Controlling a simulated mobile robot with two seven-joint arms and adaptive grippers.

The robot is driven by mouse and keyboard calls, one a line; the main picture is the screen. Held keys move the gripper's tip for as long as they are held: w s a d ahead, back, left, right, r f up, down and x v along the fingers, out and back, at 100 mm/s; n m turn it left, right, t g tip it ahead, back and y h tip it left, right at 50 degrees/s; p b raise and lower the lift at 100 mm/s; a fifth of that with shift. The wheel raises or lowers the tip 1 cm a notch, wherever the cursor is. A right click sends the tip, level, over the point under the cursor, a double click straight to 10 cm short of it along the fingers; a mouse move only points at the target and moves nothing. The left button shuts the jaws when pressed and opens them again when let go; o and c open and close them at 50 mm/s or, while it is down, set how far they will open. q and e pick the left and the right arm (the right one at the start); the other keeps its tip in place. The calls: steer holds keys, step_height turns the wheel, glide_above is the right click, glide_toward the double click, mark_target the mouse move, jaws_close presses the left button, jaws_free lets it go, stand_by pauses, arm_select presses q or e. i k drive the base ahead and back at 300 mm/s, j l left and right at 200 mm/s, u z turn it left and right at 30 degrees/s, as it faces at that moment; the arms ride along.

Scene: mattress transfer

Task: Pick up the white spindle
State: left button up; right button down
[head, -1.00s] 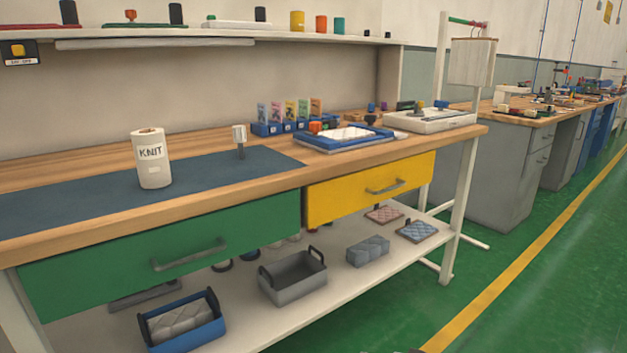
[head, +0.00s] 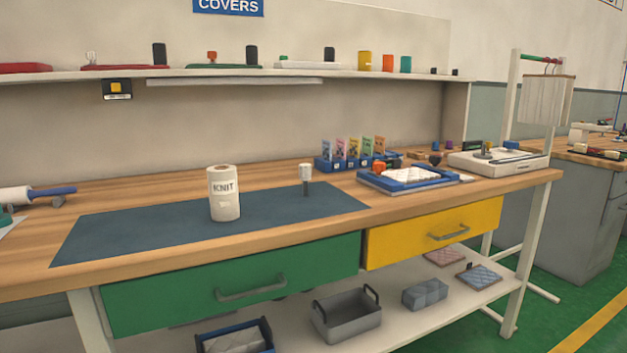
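No thing is clearly marked as the white spindle. On the shelf, a small white upright piece (head: 91,58) stands on a red base. A white-headed piece on a dark stem (head: 305,172) stands upright on the dark mat (head: 150,232). A white roll with a blue handle (head: 38,194) lies at the bench's left end, cut by the picture edge. A white roll labelled KNIT (head: 224,205) stands upright on the mat. Neither of my grippers is in view.
The wooden bench (head: 300,236) has a green drawer (head: 180,298) and a yellow drawer (head: 400,243), both shut. A blue tray (head: 405,187) and a card rack (head: 350,163) stand to the right. A grey bin (head: 347,322) sits on the lower shelf. Much of the mat is bare.

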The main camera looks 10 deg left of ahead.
mark_target(304, 170)
steer(key=i+l+u, duration=0.15)
steer(key=i+l, duration=0.6)
steer(key=i, duration=0.15)
